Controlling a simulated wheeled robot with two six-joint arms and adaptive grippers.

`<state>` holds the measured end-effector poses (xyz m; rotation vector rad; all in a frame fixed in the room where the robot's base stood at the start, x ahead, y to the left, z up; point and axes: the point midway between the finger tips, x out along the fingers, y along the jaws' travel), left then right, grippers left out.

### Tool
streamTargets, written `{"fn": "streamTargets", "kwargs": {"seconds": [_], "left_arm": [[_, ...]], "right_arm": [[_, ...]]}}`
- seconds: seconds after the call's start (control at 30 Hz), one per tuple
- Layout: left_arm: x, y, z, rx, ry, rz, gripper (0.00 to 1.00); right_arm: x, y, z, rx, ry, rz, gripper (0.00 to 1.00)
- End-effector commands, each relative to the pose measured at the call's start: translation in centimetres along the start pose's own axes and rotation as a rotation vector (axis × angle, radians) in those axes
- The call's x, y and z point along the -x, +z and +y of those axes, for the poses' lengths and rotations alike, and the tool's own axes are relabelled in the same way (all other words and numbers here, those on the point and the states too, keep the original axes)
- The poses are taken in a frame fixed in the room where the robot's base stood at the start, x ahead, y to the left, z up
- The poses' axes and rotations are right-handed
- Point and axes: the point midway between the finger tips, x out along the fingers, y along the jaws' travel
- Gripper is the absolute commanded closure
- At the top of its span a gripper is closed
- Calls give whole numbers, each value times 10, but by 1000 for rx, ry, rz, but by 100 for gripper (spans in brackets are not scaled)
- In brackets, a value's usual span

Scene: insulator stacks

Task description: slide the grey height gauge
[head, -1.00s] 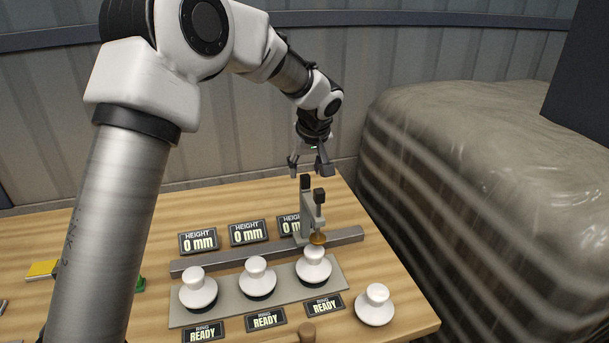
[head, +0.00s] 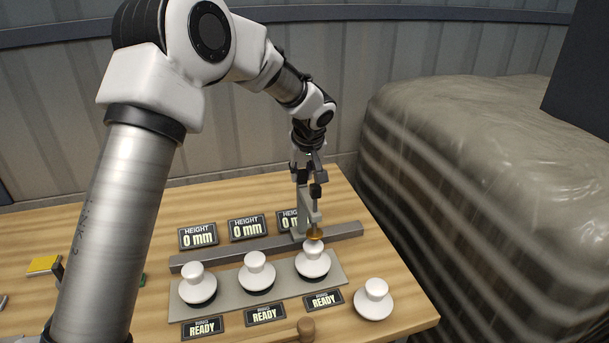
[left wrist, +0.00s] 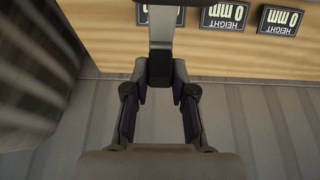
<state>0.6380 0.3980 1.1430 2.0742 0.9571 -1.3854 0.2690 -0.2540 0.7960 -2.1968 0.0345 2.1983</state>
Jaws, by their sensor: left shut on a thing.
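The grey height gauge (head: 303,212) stands upright on the grey rail (head: 215,259), near its right end. Its gold tip (head: 314,233) is over the rightmost white insulator stack (head: 312,263); I cannot tell if they touch. My left gripper (head: 308,179) is shut on the gauge's black top knob. In the left wrist view the fingertips (left wrist: 160,75) close on the dark knob, with the grey gauge post (left wrist: 161,25) beyond. The middle stack (head: 256,272) and left stack (head: 197,287) stand on the same grey plate (head: 338,281). My right gripper is not in view.
Several "0 mm" height displays (head: 247,228) stand behind the rail; the rightmost is partly hidden by the gauge. "READY" signs (head: 265,314) line the front. A loose white insulator (head: 374,299) sits at right, and a wooden-headed tool (head: 306,328) lies at the front edge.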

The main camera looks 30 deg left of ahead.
Motion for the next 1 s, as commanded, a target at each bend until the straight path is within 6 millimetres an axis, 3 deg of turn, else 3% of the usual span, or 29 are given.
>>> {"fn": "streamTargets", "kwargs": {"seconds": [0.23, 0.27, 0.3, 0.33, 0.7, 0.87, 1.0], "left_arm": [[-1, 1, -1, -1, -2, -1, 100], [-1, 1, -1, -1, -2, -1, 68], [-1, 1, -1, -1, -2, -1, 54], [-1, 1, -1, -1, -2, -1, 50], [7, 0, -1, -1, 0, 1, 50], [38, -1, 0, -1, 2, 4, 50], [75, -1, 0, 0, 1, 4, 50]], "right_arm": [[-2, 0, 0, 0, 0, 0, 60], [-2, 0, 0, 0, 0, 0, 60], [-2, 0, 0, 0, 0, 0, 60], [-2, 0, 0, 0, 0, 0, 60], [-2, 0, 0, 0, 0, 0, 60], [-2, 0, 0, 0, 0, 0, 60], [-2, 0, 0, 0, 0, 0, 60]]}}
